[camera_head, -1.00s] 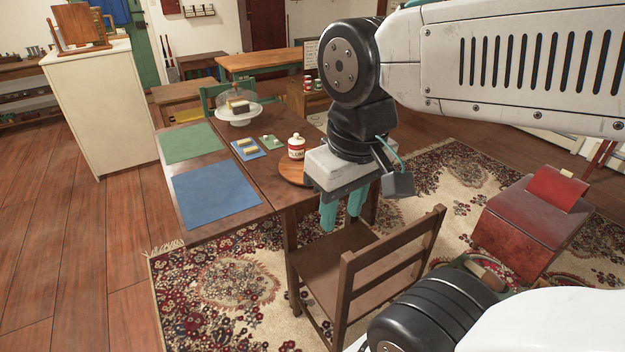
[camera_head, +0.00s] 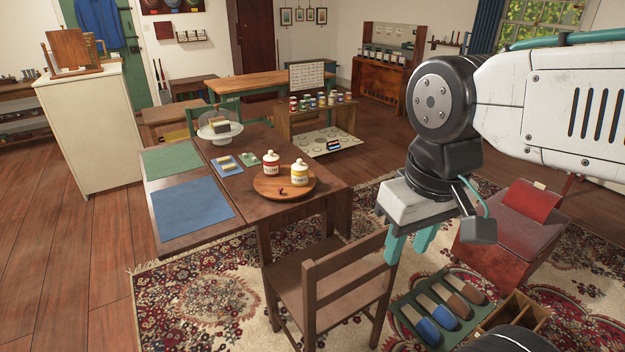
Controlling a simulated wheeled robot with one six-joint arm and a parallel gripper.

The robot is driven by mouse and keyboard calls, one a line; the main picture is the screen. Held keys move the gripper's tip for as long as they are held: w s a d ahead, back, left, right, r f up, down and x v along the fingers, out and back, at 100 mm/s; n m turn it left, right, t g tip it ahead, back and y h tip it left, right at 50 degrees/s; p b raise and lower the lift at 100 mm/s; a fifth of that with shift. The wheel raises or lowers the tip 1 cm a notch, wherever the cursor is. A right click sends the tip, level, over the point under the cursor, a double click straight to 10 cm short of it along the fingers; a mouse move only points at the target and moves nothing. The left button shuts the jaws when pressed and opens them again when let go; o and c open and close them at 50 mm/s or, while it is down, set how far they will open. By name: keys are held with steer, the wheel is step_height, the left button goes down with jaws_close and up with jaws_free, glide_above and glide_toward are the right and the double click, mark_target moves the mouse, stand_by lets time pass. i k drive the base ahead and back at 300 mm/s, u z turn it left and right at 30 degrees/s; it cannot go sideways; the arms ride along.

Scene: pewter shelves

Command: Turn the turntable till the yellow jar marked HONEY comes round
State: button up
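A wooden chair (camera_head: 325,270) stands at the table's near side.

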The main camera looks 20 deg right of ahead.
mark_target(285, 178)
steer(key=z, duration=0.05)
steer(key=i, duration=1)
